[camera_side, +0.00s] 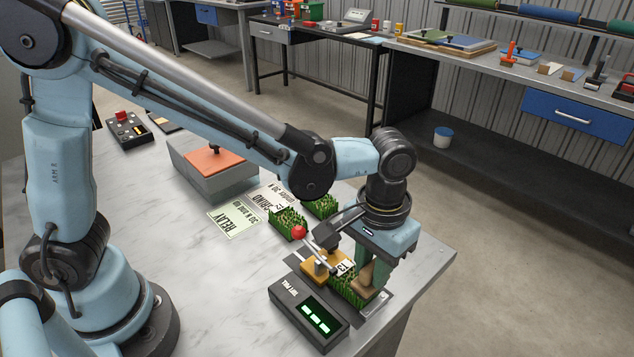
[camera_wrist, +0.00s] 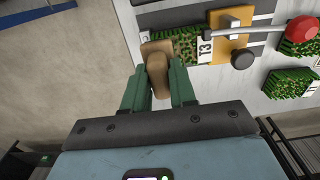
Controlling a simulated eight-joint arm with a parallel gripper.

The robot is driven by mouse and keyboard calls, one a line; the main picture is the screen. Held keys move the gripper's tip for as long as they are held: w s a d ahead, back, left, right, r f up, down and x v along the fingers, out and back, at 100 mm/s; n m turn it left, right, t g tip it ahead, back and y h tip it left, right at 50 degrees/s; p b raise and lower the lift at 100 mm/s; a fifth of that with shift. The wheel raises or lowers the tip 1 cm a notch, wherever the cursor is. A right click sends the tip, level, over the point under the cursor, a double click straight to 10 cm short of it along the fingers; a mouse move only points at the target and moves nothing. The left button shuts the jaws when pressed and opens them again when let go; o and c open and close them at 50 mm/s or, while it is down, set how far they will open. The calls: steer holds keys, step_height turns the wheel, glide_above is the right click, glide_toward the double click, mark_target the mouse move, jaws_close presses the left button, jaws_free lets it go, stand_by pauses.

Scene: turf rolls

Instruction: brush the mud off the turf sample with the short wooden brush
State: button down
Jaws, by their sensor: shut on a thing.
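My gripper (camera_side: 371,264) is shut on a short brown wooden brush (camera_side: 364,277). In the wrist view the brush (camera_wrist: 156,50) sits between my green fingers (camera_wrist: 158,88), its wide end overlapping the left part of the turf sample. The turf sample (camera_side: 352,294) is a green block with brown specks and a white T3 tag (camera_wrist: 206,45); it also shows in the wrist view (camera_wrist: 186,47). It sits by a yellow clamp plate (camera_side: 312,268) with a red-knobbed lever (camera_side: 299,232). I cannot tell whether the bristles touch the turf.
A tester with a green display (camera_side: 318,318) stands just in front of the sample. Two more turf blocks (camera_side: 288,223) (camera_side: 322,206) lie behind the clamp. A relay card (camera_side: 233,220) and an orange-lidded grey box (camera_side: 208,178) are further left. The table's right edge is close.

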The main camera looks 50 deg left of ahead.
steer(key=shift+a, duration=0.5)
steer(key=shift+a+f, duration=0.1)
steer(key=shift+a, duration=0.25)
steer(key=shift+a+r, duration=0.2)
steer(key=shift+a, duration=0.2)
steer(key=shift+d+f, duration=0.2)
steer(key=shift+d, duration=0.3)
steer(key=shift+d+f, duration=0.15)
steer(key=shift+d, duration=0.35)
steer(key=shift+s+d+r, duration=0.1)
steer(key=shift+d+r, duration=0.1)
steer(key=shift+d, duration=0.85)
steer(key=shift+a+f, duration=0.15)
steer(key=shift+a, duration=1.9)
steer(key=shift+d, duration=2)
step_height(320, 180, up, 8)
